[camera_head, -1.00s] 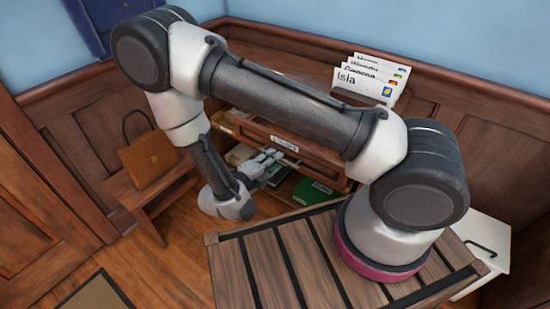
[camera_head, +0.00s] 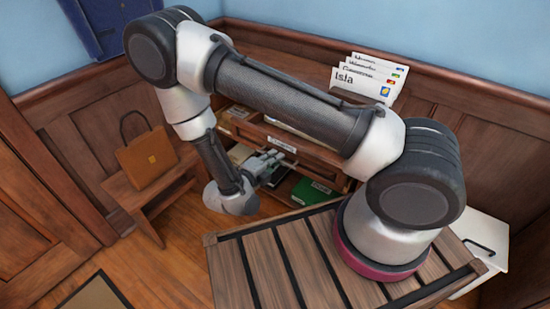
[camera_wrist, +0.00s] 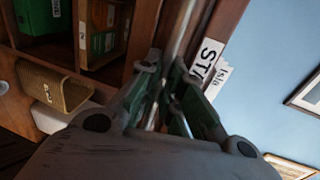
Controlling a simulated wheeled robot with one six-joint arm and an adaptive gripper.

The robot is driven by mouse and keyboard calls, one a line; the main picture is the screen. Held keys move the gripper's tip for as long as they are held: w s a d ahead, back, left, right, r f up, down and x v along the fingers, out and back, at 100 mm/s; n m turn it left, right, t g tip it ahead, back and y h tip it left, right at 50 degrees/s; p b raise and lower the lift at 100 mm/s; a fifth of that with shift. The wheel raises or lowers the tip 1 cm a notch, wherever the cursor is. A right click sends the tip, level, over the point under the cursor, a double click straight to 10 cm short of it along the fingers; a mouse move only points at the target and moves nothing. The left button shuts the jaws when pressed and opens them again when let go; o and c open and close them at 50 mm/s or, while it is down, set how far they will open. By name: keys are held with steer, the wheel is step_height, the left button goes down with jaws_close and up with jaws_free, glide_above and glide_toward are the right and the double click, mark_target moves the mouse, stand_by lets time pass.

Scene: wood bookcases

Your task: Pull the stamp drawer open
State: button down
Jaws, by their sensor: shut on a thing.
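The stamp drawer (camera_head: 318,157) is a wooden drawer with a white label in the desk-like cabinet. It stands partly out, and pale contents show behind its front. In the wrist view its label (camera_wrist: 207,58) reads "STA", the rest cut off. A round metal bar handle (camera_wrist: 183,28) runs between my fingers. My gripper (camera_head: 270,160) is at the drawer front and is shut on this handle; it also shows in the wrist view (camera_wrist: 172,85). My arm hides part of the cabinet top and drawer.
Open shelves below hold a green box (camera_head: 312,192) and other items. A brown bag (camera_head: 147,160) stands on a wooden bench (camera_head: 150,204) at left. Envelopes (camera_head: 366,84) stand on the cabinet top.

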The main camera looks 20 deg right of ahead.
steer(key=v, duration=0.2)
steer(key=shift+s+a+f, duration=0.25)
steer(key=shift+a, duration=0.1)
steer(key=c, duration=1.5)
jaws_free()
steer(key=shift+c, duration=0.2)
